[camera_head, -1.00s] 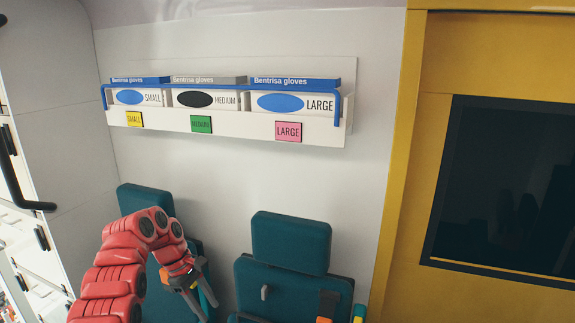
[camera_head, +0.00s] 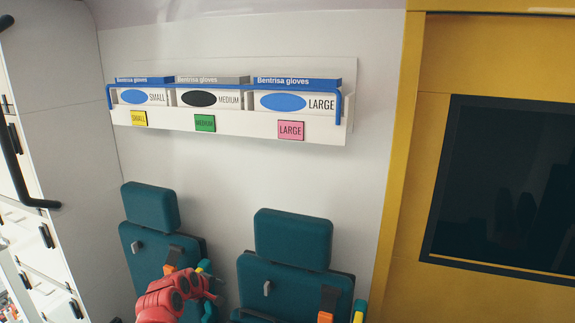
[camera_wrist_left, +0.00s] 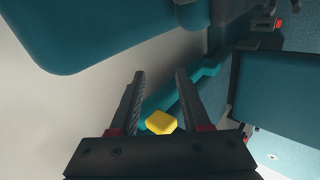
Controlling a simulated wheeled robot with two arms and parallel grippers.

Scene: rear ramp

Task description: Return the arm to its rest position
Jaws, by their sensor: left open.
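My red left arm (camera_head: 170,298) is low in the head view, in front of the left teal seat. Its gripper fingers are hard to make out there. In the left wrist view, my left gripper (camera_wrist_left: 160,88) is open, with its two dark fingers apart. A yellow piece (camera_wrist_left: 161,122) shows between the fingers, by a teal seat edge. I see nothing gripped. My right arm and gripper are not in view.
The left seat (camera_head: 146,247) and right seat (camera_head: 292,240) stand against the white wall. A glove rack (camera_head: 225,127) with three boxes hangs above. White cabinets (camera_head: 60,130) are at left, a yellow door frame (camera_head: 398,160) at right. The wall between rack and seats is clear.

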